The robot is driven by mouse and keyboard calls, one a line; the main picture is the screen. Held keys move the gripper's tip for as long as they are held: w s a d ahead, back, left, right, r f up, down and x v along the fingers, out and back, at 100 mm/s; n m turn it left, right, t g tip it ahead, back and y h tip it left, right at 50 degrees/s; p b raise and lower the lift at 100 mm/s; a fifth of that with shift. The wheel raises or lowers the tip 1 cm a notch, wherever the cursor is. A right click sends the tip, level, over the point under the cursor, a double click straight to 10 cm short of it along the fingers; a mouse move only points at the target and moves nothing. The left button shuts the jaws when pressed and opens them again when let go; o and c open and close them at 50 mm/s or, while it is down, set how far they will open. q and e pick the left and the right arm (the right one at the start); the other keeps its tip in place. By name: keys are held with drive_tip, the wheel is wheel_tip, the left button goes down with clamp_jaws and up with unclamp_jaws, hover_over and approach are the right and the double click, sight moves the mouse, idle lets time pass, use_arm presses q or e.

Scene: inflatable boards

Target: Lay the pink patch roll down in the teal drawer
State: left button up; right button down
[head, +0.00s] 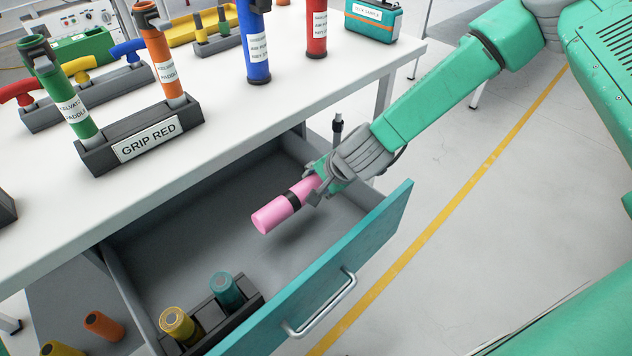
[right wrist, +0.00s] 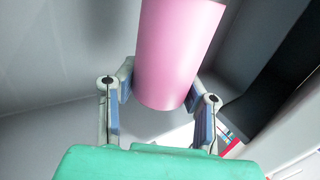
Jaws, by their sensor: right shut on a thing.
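The pink patch roll (head: 271,215) is a pink cylinder with a black band. My right gripper (head: 308,188) is shut on its upper right end and holds it tilted above the open drawer. The roll also shows between the fingers in the right wrist view (right wrist: 178,55). A shadow falls on the drawer floor below it, so it looks clear of the floor. The teal drawer (head: 375,235) is pulled out from under the white table, with a grey inside and a metal handle. My left gripper is not in view.
A dark rack (head: 250,296) with a yellow roll (head: 178,323) and a teal roll (head: 226,290) fills the drawer's near left corner. The drawer's middle is bare. The white table (head: 235,120) overhangs its back and carries a GRIP RED stand (head: 140,138) with upright tubes.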

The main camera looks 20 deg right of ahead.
drive_tip(key=shift+f+b, duration=1.4)
drive_tip(key=shift+f, duration=0.6)
drive_tip(key=c, duration=0.9)
unclamp_jaws()
drive_tip(key=shift+s, duration=0.1)
drive_tip(key=v, duration=1.1)
drive_tip(key=shift+s+d+r, duration=0.1)
drive_tip(key=shift+r, duration=0.3)
